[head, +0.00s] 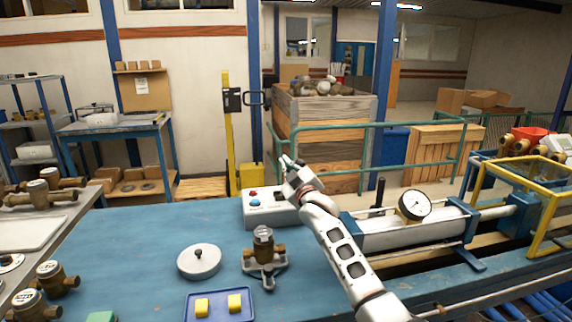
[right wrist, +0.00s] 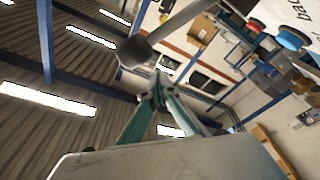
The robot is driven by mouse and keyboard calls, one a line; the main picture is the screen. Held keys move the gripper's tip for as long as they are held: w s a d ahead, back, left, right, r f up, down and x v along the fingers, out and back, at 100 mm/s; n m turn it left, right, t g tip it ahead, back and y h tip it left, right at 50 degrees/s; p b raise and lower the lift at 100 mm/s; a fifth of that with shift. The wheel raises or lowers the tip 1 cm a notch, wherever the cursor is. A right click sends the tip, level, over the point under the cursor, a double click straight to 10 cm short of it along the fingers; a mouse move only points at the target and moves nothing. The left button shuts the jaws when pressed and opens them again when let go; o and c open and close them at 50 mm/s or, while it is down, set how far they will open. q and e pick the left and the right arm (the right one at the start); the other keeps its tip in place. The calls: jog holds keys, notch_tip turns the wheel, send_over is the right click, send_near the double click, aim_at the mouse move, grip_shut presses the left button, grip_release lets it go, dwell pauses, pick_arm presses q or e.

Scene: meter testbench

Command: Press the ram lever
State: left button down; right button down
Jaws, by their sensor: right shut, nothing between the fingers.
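A lever with a dark round knob (right wrist: 133,51) on a grey rod shows in the right wrist view, just past my right fingertips (right wrist: 155,92). A white control box (head: 257,214) with a red and a blue button stands at the back of the blue bench; part of it shows at the right wrist view's upper right. In the head view my right gripper (head: 287,163) is above this box, shut and empty, and the knob cannot be made out there. I cannot tell whether the fingers touch the knob. My left gripper is out of view.
A grey cylinder with a gauge (head: 414,205) and a black upright handle (head: 377,194) lies right of my right arm. A brass meter (head: 263,247), a round grey lid (head: 199,261) and a blue tray (head: 189,314) are on the bench.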

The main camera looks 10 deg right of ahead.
jog(key=s+f, duration=0.1)
jog(key=s, duration=0.6)
jog(key=shift+s+d, duration=0.2)
jog(key=shift+d, duration=0.25)
